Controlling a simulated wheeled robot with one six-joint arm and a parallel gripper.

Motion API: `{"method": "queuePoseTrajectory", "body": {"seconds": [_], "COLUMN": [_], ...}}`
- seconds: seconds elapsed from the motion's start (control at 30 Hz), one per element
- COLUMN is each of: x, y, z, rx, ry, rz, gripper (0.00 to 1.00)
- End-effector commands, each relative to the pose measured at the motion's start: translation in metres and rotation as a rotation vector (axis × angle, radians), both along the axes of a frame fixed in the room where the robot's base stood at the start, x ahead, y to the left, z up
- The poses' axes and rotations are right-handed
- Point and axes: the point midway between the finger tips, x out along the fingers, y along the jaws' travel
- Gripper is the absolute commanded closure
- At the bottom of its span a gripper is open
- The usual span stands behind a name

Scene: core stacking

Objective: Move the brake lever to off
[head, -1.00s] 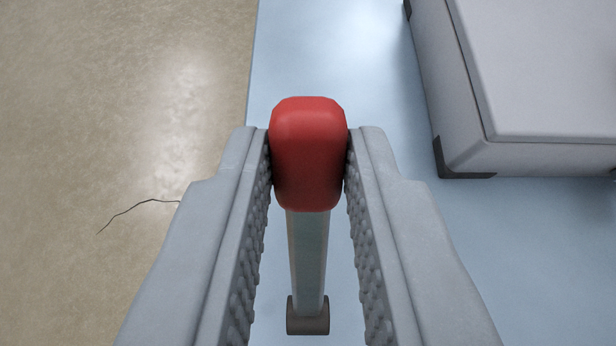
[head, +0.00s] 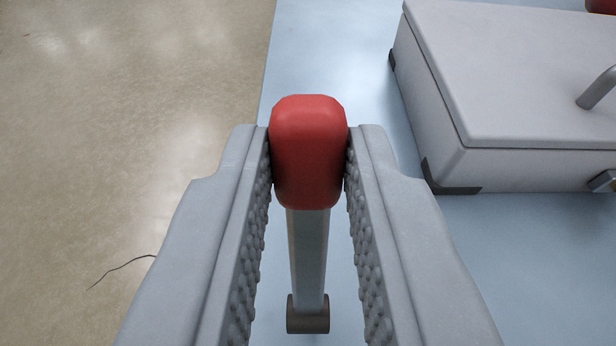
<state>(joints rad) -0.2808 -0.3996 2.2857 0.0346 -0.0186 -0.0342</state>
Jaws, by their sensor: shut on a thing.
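The brake lever has a red knob (head: 308,150) on a grey metal shaft (head: 308,255). The shaft runs down to a dark cylindrical pivot (head: 307,314) at the bottom of the view. My gripper (head: 308,160) is shut on the red knob, with one grey finger touching each side. The studded inner faces of the fingers flank the shaft without touching it. No on or off marking shows.
A pale grey box (head: 520,95) with dark corners, a latch and a handle sits at the right on a light blue surface (head: 335,50). A beige, cracked floor (head: 120,150) lies at the left. Part of a red thing (head: 602,5) shows at the top right corner.

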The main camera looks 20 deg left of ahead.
Motion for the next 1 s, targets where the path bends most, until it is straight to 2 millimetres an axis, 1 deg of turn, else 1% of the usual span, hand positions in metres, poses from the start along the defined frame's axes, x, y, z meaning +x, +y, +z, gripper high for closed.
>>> {"method": "queuePoseTrajectory", "body": {"seconds": [1.0], "x": [-0.014], "y": [-0.004], "z": [-0.002], "rx": [0.037], "ry": [-0.128], "rz": [0.000], "gripper": [1.00]}}
